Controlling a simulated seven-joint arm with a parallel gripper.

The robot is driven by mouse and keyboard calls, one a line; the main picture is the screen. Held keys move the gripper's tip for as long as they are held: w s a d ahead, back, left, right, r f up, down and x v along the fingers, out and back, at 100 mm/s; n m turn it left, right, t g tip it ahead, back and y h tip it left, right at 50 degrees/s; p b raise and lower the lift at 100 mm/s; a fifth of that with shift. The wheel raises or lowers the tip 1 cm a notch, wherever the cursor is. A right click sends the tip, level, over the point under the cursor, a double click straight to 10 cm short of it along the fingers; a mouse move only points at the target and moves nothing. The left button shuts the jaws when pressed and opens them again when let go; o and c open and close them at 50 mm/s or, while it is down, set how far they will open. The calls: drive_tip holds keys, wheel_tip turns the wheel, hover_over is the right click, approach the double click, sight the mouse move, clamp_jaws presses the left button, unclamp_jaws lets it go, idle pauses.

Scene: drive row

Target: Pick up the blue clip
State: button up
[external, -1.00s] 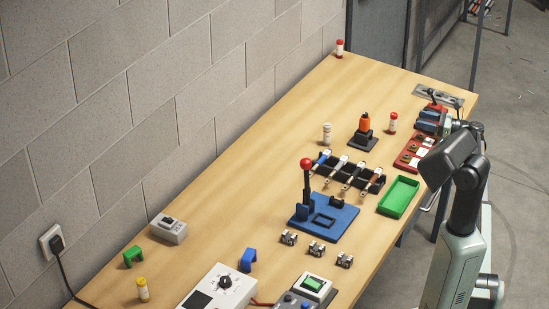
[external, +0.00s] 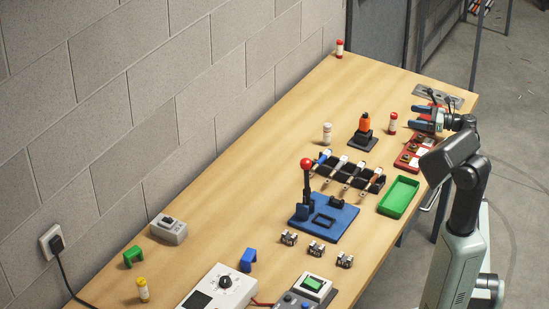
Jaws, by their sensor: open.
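The blue clip (external: 248,260) stands on the near part of the wooden table, just behind the white box with the black knob. It looks like a small upright arch and nothing covers it. My gripper (external: 415,117) is open at the far right edge of the table, with its fingers pointing left. It is far from the blue clip, and nothing shows between its fingers.
A green clip (external: 132,257) and a yellow-capped bottle (external: 143,290) stand to the left. A white knob box (external: 220,290) is close in front of the clip. A blue lever base (external: 325,222) with a tall red-knobbed lever stands to the right.

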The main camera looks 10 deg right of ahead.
drive_tip(key=w+a+r+n+g+h, duration=0.1)
drive_tip(key=w+a+r+n+g, duration=0.15)
drive_tip(key=w+a, duration=0.45)
drive_tip(key=w+a+r+n+g+h, duration=0.1)
drive_tip(key=w+a+r+g, duration=0.2)
drive_tip(key=a, duration=0.8)
drive_tip(key=s+a+n+g+h, duration=0.2)
drive_tip(key=s+a+n, duration=0.35)
drive_tip(key=a, duration=0.75)
drive_tip(key=s+a+n+g+h, duration=0.15)
drive_tip(key=s+a+n, duration=0.35)
drive_tip(key=a, duration=0.9)
drive_tip(key=r+n+h, duration=0.1)
drive_tip(key=n+h, duration=0.9)
drive_tip(key=n, duration=1.1)
hover_over(247, 254)
drive_tip(key=shift+y, duration=0.25)
drive_tip(key=f, duration=0.7)
drive_tip(key=shift+w+a+f, duration=0.1)
drive_tip(key=shift+a+f, duration=0.1)
drive_tip(key=shift+f, duration=0.05)
drive_tip(key=shift+d+f, duration=0.2)
drive_tip(key=shift+f, duration=2.45)
